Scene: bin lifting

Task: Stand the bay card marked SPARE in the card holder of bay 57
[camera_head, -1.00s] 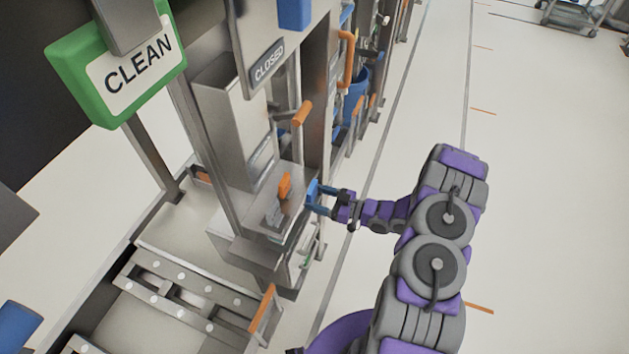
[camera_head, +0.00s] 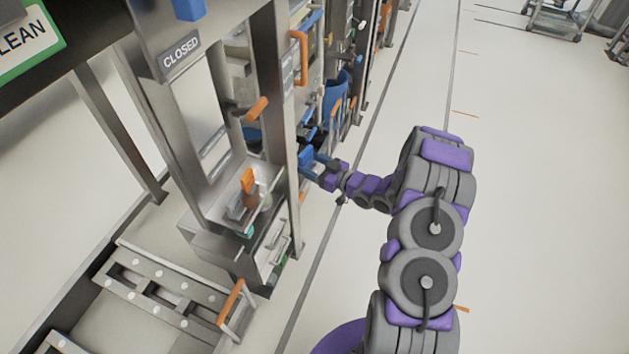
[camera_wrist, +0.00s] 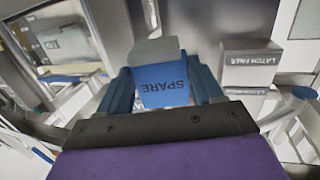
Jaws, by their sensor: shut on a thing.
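The bay card marked SPARE (camera_wrist: 165,86) is blue with a grey end, and its text is upside down in the wrist view. It also shows as a small blue piece in the head view (camera_head: 306,157). My gripper (camera_head: 313,166) is shut on it, with one blue finger on each side of the card in the wrist view. The gripper holds the card beside a steel post on the right side of the station. I cannot make out the card holder of bay 57 or its number in either view.
A steel station with a CLOSED sign (camera_head: 181,58) and an orange-handled box stands left of my gripper. More bays with orange handles run beyond.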

